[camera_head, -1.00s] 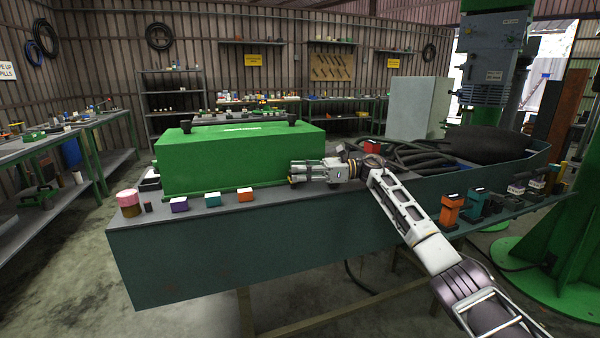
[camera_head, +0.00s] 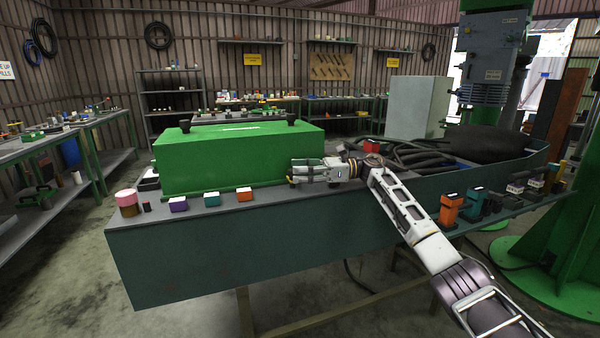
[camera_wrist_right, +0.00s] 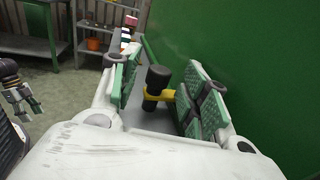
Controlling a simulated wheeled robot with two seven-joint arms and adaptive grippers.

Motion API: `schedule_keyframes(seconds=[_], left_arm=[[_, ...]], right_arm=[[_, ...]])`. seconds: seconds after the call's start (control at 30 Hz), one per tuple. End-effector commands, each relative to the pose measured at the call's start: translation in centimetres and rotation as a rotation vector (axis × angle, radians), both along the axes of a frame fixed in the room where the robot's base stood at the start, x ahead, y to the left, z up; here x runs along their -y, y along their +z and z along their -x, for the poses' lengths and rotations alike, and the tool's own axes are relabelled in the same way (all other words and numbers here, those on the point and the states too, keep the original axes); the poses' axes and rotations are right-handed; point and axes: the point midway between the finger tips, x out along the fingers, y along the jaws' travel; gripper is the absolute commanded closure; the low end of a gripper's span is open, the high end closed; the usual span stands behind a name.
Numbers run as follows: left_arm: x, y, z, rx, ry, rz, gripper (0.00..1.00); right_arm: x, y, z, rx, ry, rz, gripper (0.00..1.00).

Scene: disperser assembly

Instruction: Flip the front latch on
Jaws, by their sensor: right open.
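The large green box (camera_head: 238,158) sits on the grey-green bench. A latch with a black cylindrical handle (camera_wrist_right: 157,80) and a yellow piece (camera_wrist_right: 162,95) stands beside the box's green wall in the right wrist view. My right gripper (camera_head: 298,172) is at the box's front right corner. In the right wrist view my right gripper (camera_wrist_right: 165,88) is open, with a green pad on each side of the handle. I cannot tell whether either pad touches it. In the head view the gripper hides the latch.
Purple (camera_head: 178,204), teal (camera_head: 212,199) and orange (camera_head: 244,194) blocks and a pink-topped jar (camera_head: 127,200) stand on the bench's front ledge. Black hoses (camera_head: 405,157) lie right of the box. Orange and teal clamps (camera_head: 449,208) sit at the right edge. The air above the box is free.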

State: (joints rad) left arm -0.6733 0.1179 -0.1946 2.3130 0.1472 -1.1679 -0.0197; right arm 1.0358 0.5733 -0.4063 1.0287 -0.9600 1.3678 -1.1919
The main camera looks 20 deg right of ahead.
Motion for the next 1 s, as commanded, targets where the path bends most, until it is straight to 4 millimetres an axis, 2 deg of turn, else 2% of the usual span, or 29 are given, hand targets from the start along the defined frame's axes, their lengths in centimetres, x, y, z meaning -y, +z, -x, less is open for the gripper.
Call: schedule_keyframes(seconds=[0.27, 0.7, 1.0], left_arm=[[0.0, 0.0, 0.0, -0.001, 0.002, 0.001, 0.51], [0.0, 0.0, 0.0, -0.002, 0.002, 0.001, 0.51], [0.0, 0.0, 0.0, -0.002, 0.002, 0.001, 0.51]], right_arm=[[2.7, -0.1, 0.5, 0.000, -0.003, 0.001, 0.54], [8.9, 0.0, 1.9, -0.001, -0.003, 0.000, 0.54], [11.3, -0.1, 2.4, -0.001, -0.001, 0.001, 0.54]])
